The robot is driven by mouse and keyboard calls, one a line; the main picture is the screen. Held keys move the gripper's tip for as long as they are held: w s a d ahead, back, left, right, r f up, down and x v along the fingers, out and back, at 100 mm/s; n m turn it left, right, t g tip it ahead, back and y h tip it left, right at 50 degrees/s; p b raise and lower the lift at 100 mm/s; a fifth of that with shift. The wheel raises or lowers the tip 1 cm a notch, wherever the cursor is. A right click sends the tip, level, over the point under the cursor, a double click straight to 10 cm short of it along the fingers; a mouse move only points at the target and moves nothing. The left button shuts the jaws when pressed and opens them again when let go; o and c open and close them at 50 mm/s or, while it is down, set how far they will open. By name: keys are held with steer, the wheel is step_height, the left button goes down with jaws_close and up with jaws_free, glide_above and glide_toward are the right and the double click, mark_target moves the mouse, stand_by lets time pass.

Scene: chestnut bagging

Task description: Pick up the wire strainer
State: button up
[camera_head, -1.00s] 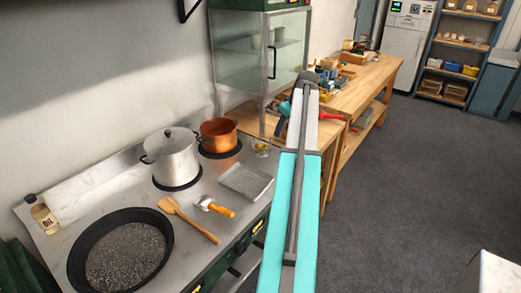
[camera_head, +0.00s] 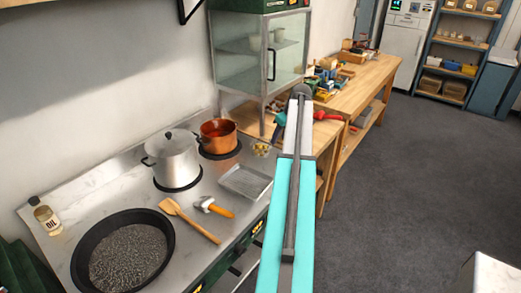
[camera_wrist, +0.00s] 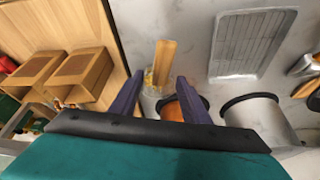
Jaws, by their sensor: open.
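The wire strainer (camera_wrist: 152,85) seems to be the small wire-like basket with yellowish contents, near the stove's right end in the wrist view. A flat wooden handle (camera_wrist: 165,62) runs from it, away from the pots. In the head view, what looks like the basket (camera_head: 261,148) sits beyond the tray, and my arm hides its right side. My gripper (camera_wrist: 160,82) is open. Its two purple fingers point at the strainer, with the handle and basket seen between their tips. I cannot tell the height gap, but nothing is gripped.
A metal tray (camera_head: 245,182) lies close to the strainer. A copper pot (camera_head: 218,135) and a lidded steel pot (camera_head: 170,160) stand behind. A black pan (camera_head: 75,262), wooden spatula (camera_head: 190,220) and orange-handled tool (camera_head: 215,207) are further left. A glass cabinet (camera_head: 258,62) rises behind.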

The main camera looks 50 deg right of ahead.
steer(key=shift+w+f, duration=0.15)
steer(key=shift+f, duration=0.25)
steer(key=shift+f, duration=0.2)
stand_by(0.9)
jaws_close()
